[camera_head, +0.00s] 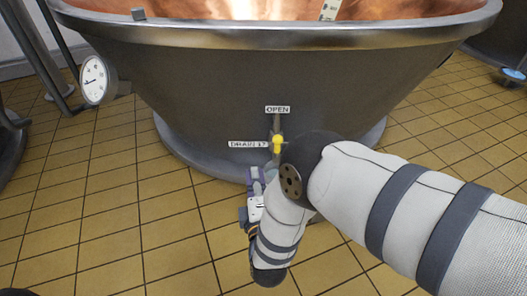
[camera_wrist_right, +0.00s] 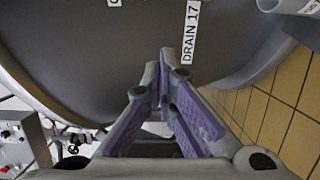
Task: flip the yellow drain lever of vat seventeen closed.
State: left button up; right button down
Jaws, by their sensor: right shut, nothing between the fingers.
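Vat seventeen (camera_head: 210,80) is a large dark metal vat with a copper inside. The yellow drain lever (camera_head: 277,143) is on its front, below the OPEN label (camera_head: 277,109) and right of the DRAIN 17 label (camera_head: 248,144). It is small in the head view, so its exact angle is hard to tell. My right gripper (camera_head: 256,175) is just below the DRAIN 17 label, a little left of and below the lever. In the right wrist view its purple-padded fingers (camera_wrist_right: 162,80) are shut and empty, near the DRAIN 17 label. The lever is not clear there. My left gripper is out of view.
A round gauge (camera_head: 95,80) sticks out at the vat's left. The vat's wide base (camera_head: 200,160) rests on yellow floor tiles (camera_head: 120,220). A control box (camera_wrist_right: 18,145) shows at the lower left of the right wrist view. The floor left of my right arm is clear.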

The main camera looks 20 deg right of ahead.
pick_arm(q)
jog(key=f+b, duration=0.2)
jog(key=b, duration=0.1)
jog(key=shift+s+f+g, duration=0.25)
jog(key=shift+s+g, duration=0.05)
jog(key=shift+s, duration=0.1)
pick_arm(e)
jog(key=w+d, duration=0.5)
jog(key=w, duration=0.2)
jog(key=shift+w+d, duration=0.25)
jog(key=shift+w, duration=0.1)
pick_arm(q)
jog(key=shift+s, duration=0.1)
